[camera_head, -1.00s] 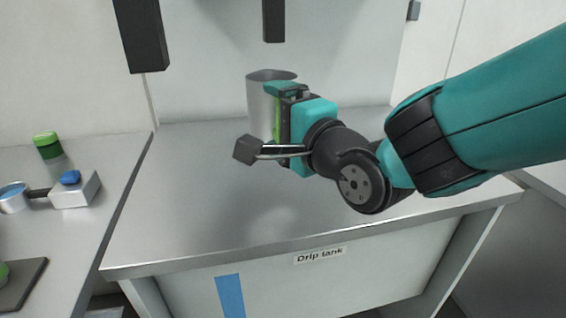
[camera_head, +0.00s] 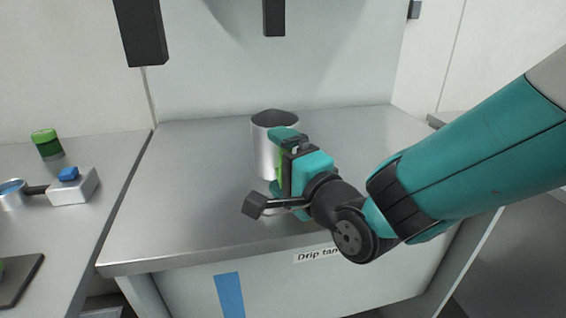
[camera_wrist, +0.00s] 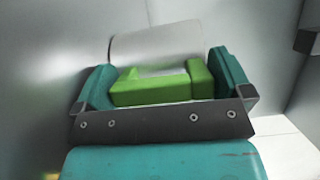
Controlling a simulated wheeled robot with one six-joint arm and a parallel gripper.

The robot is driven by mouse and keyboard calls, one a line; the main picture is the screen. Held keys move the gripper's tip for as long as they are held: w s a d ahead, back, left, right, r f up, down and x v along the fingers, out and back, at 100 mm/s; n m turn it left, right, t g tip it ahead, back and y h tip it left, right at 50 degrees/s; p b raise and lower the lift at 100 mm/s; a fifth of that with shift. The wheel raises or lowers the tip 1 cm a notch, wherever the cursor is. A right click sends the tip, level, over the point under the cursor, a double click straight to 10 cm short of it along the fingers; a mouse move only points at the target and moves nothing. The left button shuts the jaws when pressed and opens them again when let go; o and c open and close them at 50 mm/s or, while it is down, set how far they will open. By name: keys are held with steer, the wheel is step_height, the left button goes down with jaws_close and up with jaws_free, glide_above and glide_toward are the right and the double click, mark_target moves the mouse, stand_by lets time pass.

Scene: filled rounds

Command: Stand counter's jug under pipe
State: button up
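The jug (camera_head: 264,152) is a grey metal cylinder with a dark open top and a green handle. It is upright over the middle of the drip tank's metal top (camera_head: 190,190); I cannot tell whether its base touches. My gripper (camera_head: 281,161) is shut on the green handle from the right. In the wrist view the handle (camera_wrist: 150,90) lies between the teal fingers, with the grey jug body (camera_wrist: 155,47) beyond it. Two dark square pipes hang from above: one at the left (camera_head: 141,32) and one nearer the middle (camera_head: 274,17), behind the jug in the picture.
The left counter (camera_head: 85,225) holds a green-capped container (camera_head: 46,141), a white box with a blue top (camera_head: 76,187), a small pan with blue contents (camera_head: 12,193) and a dark board (camera_head: 18,283). A blue stripe (camera_head: 229,295) marks the tank front. The tank top around the jug is clear.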

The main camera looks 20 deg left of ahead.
steer(key=shift+r, duration=0.15)
steer(key=b+v, duration=0.4)
steer(key=v, duration=0.8)
steer(key=shift+b, duration=0.35)
